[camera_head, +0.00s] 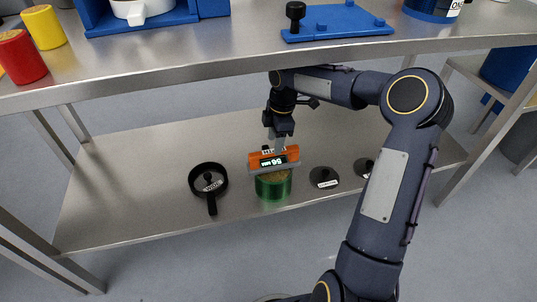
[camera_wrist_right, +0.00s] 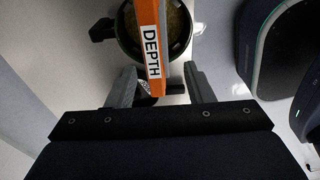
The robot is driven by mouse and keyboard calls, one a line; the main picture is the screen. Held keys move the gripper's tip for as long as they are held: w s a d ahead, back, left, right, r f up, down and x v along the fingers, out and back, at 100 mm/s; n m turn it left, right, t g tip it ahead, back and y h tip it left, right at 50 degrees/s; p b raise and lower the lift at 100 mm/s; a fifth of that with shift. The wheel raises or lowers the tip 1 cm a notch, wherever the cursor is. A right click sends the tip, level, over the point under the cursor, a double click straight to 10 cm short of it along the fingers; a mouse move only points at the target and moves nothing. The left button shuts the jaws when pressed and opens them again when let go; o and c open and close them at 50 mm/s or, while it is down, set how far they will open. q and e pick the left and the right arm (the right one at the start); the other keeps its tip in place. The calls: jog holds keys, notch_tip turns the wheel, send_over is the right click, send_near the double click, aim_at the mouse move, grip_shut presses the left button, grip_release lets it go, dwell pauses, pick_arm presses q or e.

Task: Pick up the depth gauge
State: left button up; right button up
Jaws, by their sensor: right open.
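The depth gauge (camera_head: 285,157) is orange with a lit display and a grey lower bar. It rests across the top of a green pot (camera_head: 273,187) on the lower shelf. In the right wrist view the gauge (camera_wrist_right: 148,40) is an orange strip labelled DEPTH, with the pot's round mouth behind it. My right gripper (camera_head: 277,143) points down at the gauge from above. In the wrist view its fingers (camera_wrist_right: 160,80) are apart, one on each side of the gauge's orange body. Contact cannot be told. My left gripper is not in view.
On the lower shelf (camera_head: 120,205) a black ring-shaped pan (camera_head: 209,193) stands left of the pot. A dark disc (camera_head: 323,177) and another (camera_head: 364,167) lie right. The upper tabletop (camera_head: 230,50) overhangs, holding a blue plate (camera_head: 337,22) and red (camera_head: 20,57) and yellow (camera_head: 44,27) cylinders.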

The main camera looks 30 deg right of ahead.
aim_at(273, 155)
jog(key=shift+w+f, duration=0.1)
jog(key=shift+f, duration=0.25)
notch_tip(273, 155, down, 2)
jog(key=shift+a+f+b, duration=0.1)
jog(key=shift+f+b, duration=0.15)
jog(key=shift+b, duration=0.55)
jog(key=f+b, duration=0.2)
jog(key=f, duration=0.1)
jog(key=f+b, duration=0.1)
jog(key=shift+w+f, duration=0.35)
jog(key=shift+f, duration=0.05)
jog(key=shift+r, duration=0.1)
grip_shut()
